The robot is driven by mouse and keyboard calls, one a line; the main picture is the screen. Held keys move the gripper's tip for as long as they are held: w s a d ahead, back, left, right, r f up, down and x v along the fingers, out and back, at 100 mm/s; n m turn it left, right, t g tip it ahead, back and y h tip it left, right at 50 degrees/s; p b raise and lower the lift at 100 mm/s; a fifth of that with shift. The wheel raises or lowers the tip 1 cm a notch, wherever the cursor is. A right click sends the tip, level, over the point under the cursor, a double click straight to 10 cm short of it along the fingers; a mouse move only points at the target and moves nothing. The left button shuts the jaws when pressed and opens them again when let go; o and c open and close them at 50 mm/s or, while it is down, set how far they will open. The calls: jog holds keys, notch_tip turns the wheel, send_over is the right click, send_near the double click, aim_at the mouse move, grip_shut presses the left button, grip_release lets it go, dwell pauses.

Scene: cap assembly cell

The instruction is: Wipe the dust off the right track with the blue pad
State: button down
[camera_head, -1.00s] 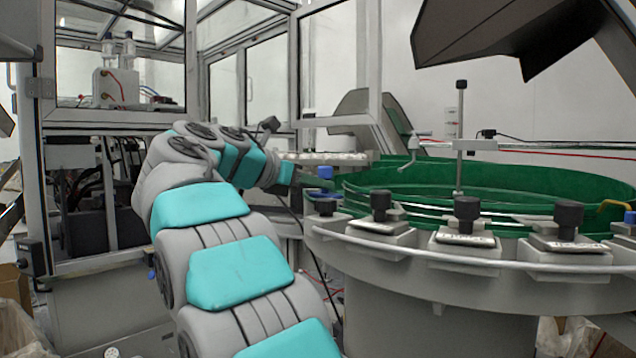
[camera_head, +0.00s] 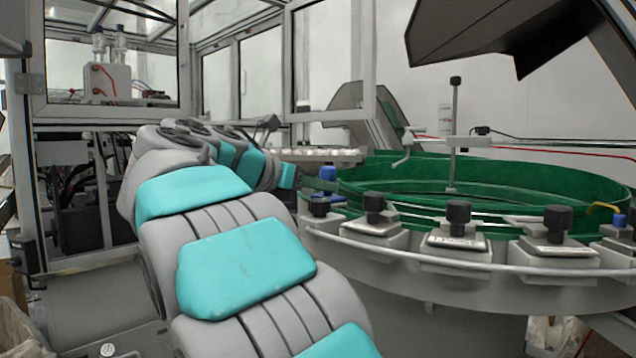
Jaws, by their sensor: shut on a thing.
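My gripper (camera_head: 312,184) is small and far off at the end of my grey and teal arm, near the left edge of the green bowl. It appears shut on the blue pad (camera_head: 327,173), which shows as a small blue block just above and beyond the fingers. A pale track (camera_head: 320,155) with a row of small white pieces runs behind the gripper toward the bowl. I cannot tell whether this is the right track. No dust can be made out at this distance. Whether the pad touches any surface is unclear.
The green bowl (camera_head: 480,181) stands on a round grey base with a rail (camera_head: 440,264) and several black knobs around its rim. A thin post (camera_head: 454,130) rises by the bowl. A dark hopper (camera_head: 520,35) hangs overhead. A framed glass cabinet (camera_head: 110,60) stands at left.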

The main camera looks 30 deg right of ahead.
jog(key=shift+s+a, duration=0.2)
jog(key=shift+s, duration=3.1)
jog(key=shift+w, duration=0.15)
jog(key=shift+w+d+f, duration=0.1)
jog(key=shift+w+d, duration=0.05)
jog(key=shift+w, duration=1.65)
jog(key=shift+w+d, duration=0.1)
jog(key=shift+w, duration=1.65)
jog(key=shift+w+d, duration=0.15)
jog(key=shift+w, duration=1.7)
jog(key=shift+d, duration=0.1)
jog(key=shift+d, duration=0.1)
jog(key=shift+s, duration=0.1)
